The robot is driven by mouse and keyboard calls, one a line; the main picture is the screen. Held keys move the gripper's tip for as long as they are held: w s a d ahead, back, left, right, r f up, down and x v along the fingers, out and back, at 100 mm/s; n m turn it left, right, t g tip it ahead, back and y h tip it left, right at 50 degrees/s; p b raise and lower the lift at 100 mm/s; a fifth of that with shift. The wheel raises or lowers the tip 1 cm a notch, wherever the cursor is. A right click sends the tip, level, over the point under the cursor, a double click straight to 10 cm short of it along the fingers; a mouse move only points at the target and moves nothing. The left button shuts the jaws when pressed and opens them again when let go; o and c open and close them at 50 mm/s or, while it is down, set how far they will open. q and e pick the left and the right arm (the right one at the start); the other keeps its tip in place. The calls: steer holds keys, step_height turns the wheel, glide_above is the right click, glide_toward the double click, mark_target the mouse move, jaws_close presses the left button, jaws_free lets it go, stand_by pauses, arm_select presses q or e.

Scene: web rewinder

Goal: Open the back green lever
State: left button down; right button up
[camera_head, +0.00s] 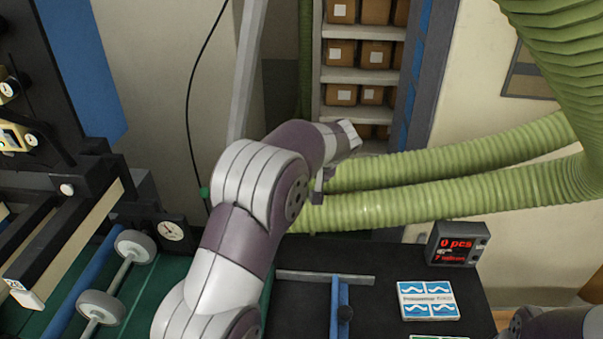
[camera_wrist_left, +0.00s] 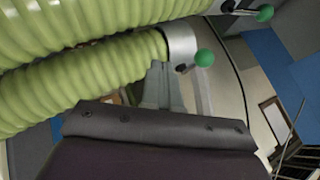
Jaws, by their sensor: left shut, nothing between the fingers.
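Two levers with round green knobs show in the left wrist view. One green knob (camera_wrist_left: 204,58) is on a metal collar at the end of the lower hose, just right of my left gripper's fingers (camera_wrist_left: 163,80). The other green knob (camera_wrist_left: 264,13) is at the top right, by the upper hose's collar. I cannot tell for sure which is the back lever. In the head view one green knob (camera_head: 204,193) shows left of my left arm. My left gripper (camera_head: 318,192) is shut and empty near the hoses, apart from the knobs as far as I see.
Ribbed green hoses (camera_head: 450,165) run right from behind my left arm. A black table (camera_head: 300,290) holds a counter display (camera_head: 458,244) and printed packs (camera_head: 428,300). Rollers (camera_head: 135,246) stand at the left. Shelves with boxes (camera_head: 366,75) are behind.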

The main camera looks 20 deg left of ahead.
arm_select(q)
steer(key=x, duration=0.3)
steer(key=shift+s+a+f, duration=0.15)
steer(key=shift+s+a, duration=0.1)
steer(key=shift+a, duration=0.1)
steer(key=a+p, duration=0.1)
steer(key=a+r+p, duration=0.1)
steer(key=shift+s+a, duration=0.2)
steer(key=shift+a, duration=0.4)
steer(key=shift+w+a+f, duration=0.2)
steer(key=shift+a, duration=0.15)
arm_select(e)
steer(key=r, duration=0.2)
steer(key=shift+s+a+r, duration=0.1)
steer(key=shift+s+r, duration=0.2)
steer(key=shift+s, duration=0.1)
arm_select(q)
steer(key=shift+s, duration=0.1)
arm_select(e)
steer(key=shift+s, duration=0.1)
arm_select(q)
steer(key=shift+a+f+m, duration=0.1)
steer(key=shift+a+m, duration=0.1)
steer(key=shift+m, duration=0.1)
steer(key=shift+s, duration=0.1)
arm_select(e)
steer(key=shift+f, duration=0.25)
